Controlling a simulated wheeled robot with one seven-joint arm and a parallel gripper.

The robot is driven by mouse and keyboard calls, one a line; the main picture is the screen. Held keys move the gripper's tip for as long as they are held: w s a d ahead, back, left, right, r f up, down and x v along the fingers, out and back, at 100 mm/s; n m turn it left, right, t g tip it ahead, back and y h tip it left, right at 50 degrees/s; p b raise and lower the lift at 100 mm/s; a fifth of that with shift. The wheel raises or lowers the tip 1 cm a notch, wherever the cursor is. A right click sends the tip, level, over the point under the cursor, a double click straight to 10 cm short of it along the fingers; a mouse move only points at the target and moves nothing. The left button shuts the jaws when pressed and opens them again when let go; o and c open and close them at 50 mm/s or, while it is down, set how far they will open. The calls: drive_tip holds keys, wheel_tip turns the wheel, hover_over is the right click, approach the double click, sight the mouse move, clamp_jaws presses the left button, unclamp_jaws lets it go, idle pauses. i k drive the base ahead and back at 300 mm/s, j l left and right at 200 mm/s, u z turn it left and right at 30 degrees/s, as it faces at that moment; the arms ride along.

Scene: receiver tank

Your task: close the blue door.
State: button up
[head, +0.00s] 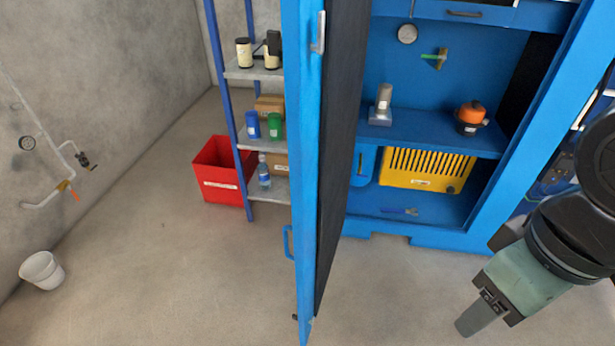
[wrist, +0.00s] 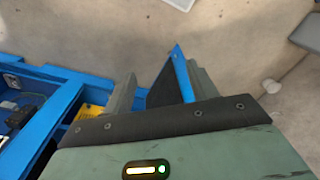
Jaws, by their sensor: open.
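The blue door (head: 304,180) stands swung wide open, seen nearly edge-on in the middle of the head view. Its dark inner face (head: 338,130) is turned to the right. A pale handle (head: 319,32) is near its top and a blue handle (head: 287,243) is lower on its left side. The blue cabinet (head: 492,235) stands behind to the right. My gripper (head: 478,316) is at lower right in the head view, apart from the door. In the wrist view, my gripper (wrist: 162,82) is open and empty, with the door's blue edge (wrist: 182,72) showing beyond and between the fingers.
The cabinet holds a yellow slotted box (head: 425,170) and an orange-topped item (head: 471,115). A shelf rack (head: 240,150) and a red bin (head: 222,170) stand left of the door. A white bucket (head: 41,270) is by the left wall. The front floor is clear.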

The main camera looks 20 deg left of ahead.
sight(323, 91)
drive_tip(key=i+j, duration=0.1)
drive_tip(key=j, duration=0.35)
drive_tip(key=j+u, duration=0.1)
drive_tip(key=j, duration=0.35)
drive_tip(key=i+j, duration=0.15)
drive_tip(key=j, duration=0.25)
drive_tip(key=j+u, duration=0.1)
drive_tip(key=u, duration=0.25)
drive_tip(key=k+j+u, duration=0.1)
drive_tip(key=u, duration=0.3)
drive_tip(key=j+u, duration=0.2)
drive_tip(key=u, duration=0.15)
